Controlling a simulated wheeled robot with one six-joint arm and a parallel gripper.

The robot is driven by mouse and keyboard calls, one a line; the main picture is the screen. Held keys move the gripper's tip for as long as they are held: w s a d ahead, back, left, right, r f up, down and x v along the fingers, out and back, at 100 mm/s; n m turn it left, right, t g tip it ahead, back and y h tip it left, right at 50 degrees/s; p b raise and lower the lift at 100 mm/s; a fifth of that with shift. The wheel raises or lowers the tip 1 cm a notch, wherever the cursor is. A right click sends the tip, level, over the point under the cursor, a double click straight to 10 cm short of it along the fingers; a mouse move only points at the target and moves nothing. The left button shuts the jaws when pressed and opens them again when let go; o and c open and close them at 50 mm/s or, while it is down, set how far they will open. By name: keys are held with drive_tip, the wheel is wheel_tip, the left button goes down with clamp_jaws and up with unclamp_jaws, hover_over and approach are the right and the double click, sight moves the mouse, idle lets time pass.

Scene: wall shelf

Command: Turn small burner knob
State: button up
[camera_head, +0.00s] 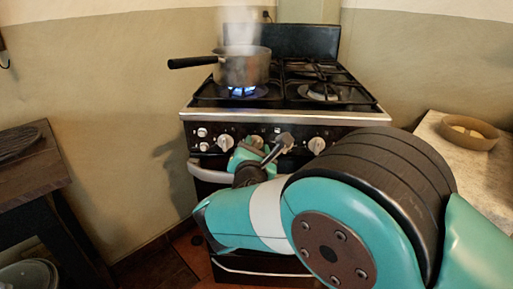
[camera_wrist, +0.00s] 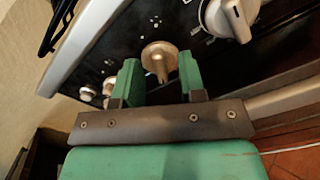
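The stove's front panel (camera_head: 240,131) carries a row of silver knobs. My gripper (camera_wrist: 160,72) is open, its two green fingers on either side of one round silver knob (camera_wrist: 158,58). The knob's raised grip lies between the fingers with a visible gap on each side. A larger knob (camera_wrist: 230,16) is to the right in the wrist view, and small round knobs (camera_wrist: 88,91) are at the left. In the head view my gripper (camera_head: 262,152) is at the panel and partly hides the middle knobs. Another knob (camera_head: 317,145) shows to its right. I cannot tell which burner each knob serves.
A steaming pot (camera_head: 243,68) stands on the front left burner over a blue flame (camera_head: 242,91). An oven handle (camera_head: 208,172) runs below the panel, close to my gripper. A counter with a bowl (camera_head: 470,131) is at right, and a dark wooden table (camera_head: 40,175) at left.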

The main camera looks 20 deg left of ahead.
clamp_jaws()
drive_tip(key=shift+f+m, duration=0.1)
drive_tip(key=shift+m, duration=0.2)
drive_tip(key=m+b, duration=0.1)
drive_tip(key=m, duration=0.2)
drive_tip(key=shift+b, duration=0.35)
drive_tip(key=shift+f+m+b, duration=0.15)
drive_tip(key=shift+m+b, duration=3.45)
drive_tip(key=shift+m, duration=0.75)
drive_tip(key=shift+f+m+b, duration=0.15)
drive_tip(key=shift+m+b, duration=3.45)
drive_tip(key=shift+m, duration=0.8)
drive_tip(key=shift+f+m+b, duration=0.15)
drive_tip(key=shift+m+b, duration=3.45)
drive_tip(key=shift+m, duration=0.75)
